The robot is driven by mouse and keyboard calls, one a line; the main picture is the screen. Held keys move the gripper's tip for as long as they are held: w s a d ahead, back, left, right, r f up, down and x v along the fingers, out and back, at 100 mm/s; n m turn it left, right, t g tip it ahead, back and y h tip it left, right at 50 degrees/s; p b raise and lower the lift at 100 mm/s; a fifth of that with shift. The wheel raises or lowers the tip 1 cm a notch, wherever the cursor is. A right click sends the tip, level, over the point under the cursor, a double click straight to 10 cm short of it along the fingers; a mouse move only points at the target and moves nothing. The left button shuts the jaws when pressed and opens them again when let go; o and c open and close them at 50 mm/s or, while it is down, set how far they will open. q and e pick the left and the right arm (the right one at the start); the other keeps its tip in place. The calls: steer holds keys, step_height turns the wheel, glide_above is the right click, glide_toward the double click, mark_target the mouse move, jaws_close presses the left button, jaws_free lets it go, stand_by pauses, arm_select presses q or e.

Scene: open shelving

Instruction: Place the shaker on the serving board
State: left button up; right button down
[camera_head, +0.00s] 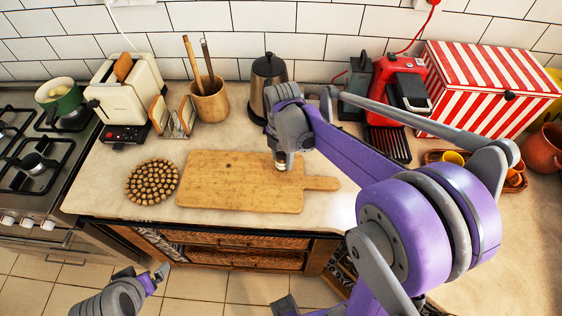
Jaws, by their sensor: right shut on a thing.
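The serving board (225,185) is a wooden board with a handle at its right end, lying flat on the counter. My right gripper (281,158) is over the board's right part, pointing down and shut on the shaker (281,166). Only a small lower part of the shaker shows beneath the gripper; the rest is hidden. I cannot tell whether its base touches the board. My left gripper (160,272) is low at the bottom left, in front of the counter and away from the board. Its fingers are too small to tell open from shut.
A round studded trivet (152,182) lies left of the board. Behind stand a toaster (125,90), a utensil pot (210,100) and a dark kettle (268,75). A red coffee machine (395,88) and a striped box (485,85) are at the right. The board's left part is bare.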

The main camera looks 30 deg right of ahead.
steer(key=shift+f, duration=1)
steer(key=shift+f, duration=0.3)
steer(key=shift+c, duration=1.7)
jaws_free()
steer(key=shift+r, duration=0.1)
